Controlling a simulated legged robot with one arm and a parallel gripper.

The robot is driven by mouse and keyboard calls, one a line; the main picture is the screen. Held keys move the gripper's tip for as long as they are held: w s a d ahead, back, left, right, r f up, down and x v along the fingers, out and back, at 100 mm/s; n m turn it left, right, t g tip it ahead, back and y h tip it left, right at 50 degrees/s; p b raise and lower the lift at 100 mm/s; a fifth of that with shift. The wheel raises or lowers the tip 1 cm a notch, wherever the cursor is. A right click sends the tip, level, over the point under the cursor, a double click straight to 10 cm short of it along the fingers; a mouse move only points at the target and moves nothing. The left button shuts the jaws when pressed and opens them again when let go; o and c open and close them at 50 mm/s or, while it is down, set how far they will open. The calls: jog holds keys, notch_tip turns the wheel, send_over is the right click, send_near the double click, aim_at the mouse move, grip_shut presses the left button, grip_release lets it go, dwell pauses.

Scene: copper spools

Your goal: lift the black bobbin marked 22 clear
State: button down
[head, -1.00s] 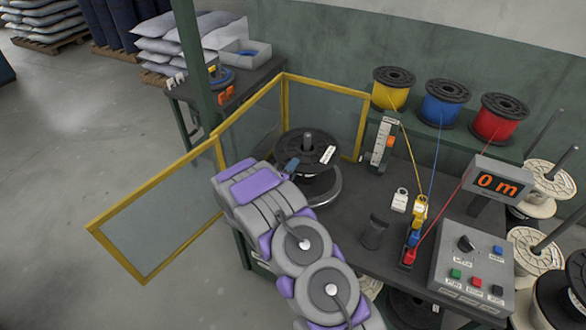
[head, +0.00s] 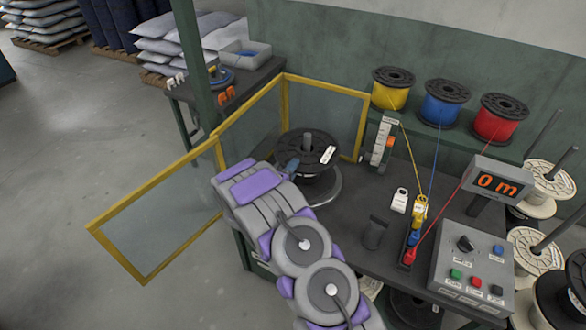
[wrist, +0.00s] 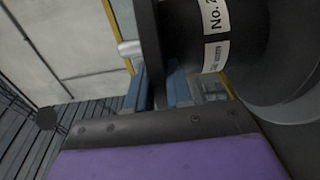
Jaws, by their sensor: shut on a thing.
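The black bobbin (head: 295,145) is at the back of the bench with a dark post at its centre and a white label on its top flange. In the wrist view its dark barrel (wrist: 185,35) carries a white label reading "No. 2", the rest cut off. My gripper (wrist: 158,88) has its blue fingers on both sides of the bobbin's flange and is shut on it. In the head view my gripper (head: 290,168) is at the near left rim, partly hidden by my arm. Whether the bobbin is clear of its seat cannot be told.
A yellow-framed clear guard (head: 220,150) stands left of and behind the bobbin. A vertical gauge (head: 382,140) stands close on its right. Yellow, blue and red spools (head: 445,103) sit on a rear shelf, their wires running to guides. A control box (head: 470,270) is at the front right.

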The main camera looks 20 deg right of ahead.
dwell(0.3)
notch_tip(320, 180, up, 26)
jog(key=p, duration=1.8)
jog(key=shift+f, duration=0.2)
jog(key=shift+w+a, duration=0.15)
